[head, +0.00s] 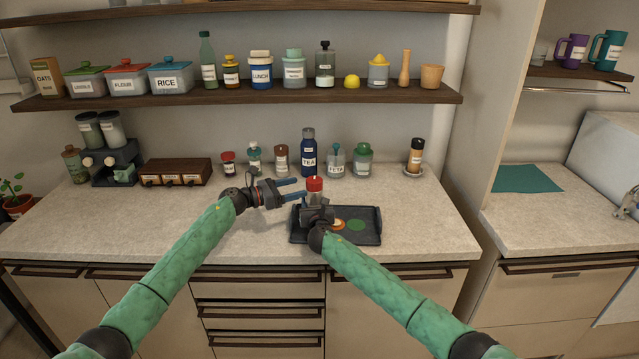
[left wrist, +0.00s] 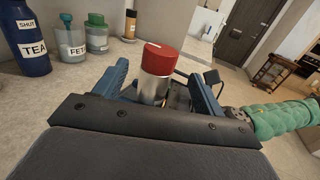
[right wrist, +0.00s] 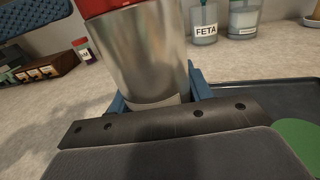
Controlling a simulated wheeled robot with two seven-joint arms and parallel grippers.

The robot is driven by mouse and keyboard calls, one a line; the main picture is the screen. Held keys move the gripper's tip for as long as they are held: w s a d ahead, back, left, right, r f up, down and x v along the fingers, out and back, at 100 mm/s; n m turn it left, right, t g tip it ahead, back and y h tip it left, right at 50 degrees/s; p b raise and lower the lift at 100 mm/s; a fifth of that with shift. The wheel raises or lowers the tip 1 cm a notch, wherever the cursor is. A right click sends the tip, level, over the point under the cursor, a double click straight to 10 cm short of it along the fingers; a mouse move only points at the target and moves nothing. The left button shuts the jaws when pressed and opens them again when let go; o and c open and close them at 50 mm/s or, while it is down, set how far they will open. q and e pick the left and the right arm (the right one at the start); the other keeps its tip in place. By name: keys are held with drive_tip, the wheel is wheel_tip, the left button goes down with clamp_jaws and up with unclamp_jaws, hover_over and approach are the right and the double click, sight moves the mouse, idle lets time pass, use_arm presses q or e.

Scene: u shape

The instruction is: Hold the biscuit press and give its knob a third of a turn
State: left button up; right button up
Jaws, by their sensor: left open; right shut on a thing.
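The biscuit press has a silver metal body and a red knob on top (head: 315,184). It stands upright at the left part of a dark tray (head: 370,236). In the left wrist view the red knob (left wrist: 163,58) with a pale mark shows above the silver body, between my open left fingers and beyond the palm. My left gripper (head: 296,189) is open, just left of the knob, with its blue fingers pointing at it. My right gripper (head: 315,208) is shut on the press's body, low down; the silver body fills the right wrist view (right wrist: 145,52).
On the tray lie a green disc (head: 355,225) and an orange-brown round item (head: 338,225). Behind stand a blue TEA bottle (head: 308,155), a FETA jar (head: 336,163) and a green-lidded jar (head: 363,160). A wooden drawer box (head: 175,172) stands at left.

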sight(319, 185)
use_arm(q)
drive_tip(key=x, duration=0.9)
drive_tip(key=shift+d, duration=0.1)
drive_tip(key=c, duration=1)
drive_tip(key=shift+o, duration=0.2)
drive_tip(key=shift+m+g, duration=0.3)
drive_tip(key=shift+g, duration=0.1)
drive_tip(key=m+g+h, duration=0.1)
drive_tip(key=m+g, duration=0.2)
drive_tip(key=g, duration=0.2)
drive_tip(key=shift+s, duration=0.15)
drive_tip(key=shift+s+f+m+g, duration=0.1)
drive_tip(key=shift+s+m+g, duration=0.05)
drive_tip(key=shift+m+g, duration=0.95)
drive_tip(key=shift+s+f+m+g, duration=0.15)
drive_tip(key=shift+m+g, duration=0.55)
drive_tip(key=shift+g, duration=0.8)
drive_tip(key=shift+s+r+g, duration=0.1)
drive_tip(key=shift+g, duration=0.3)
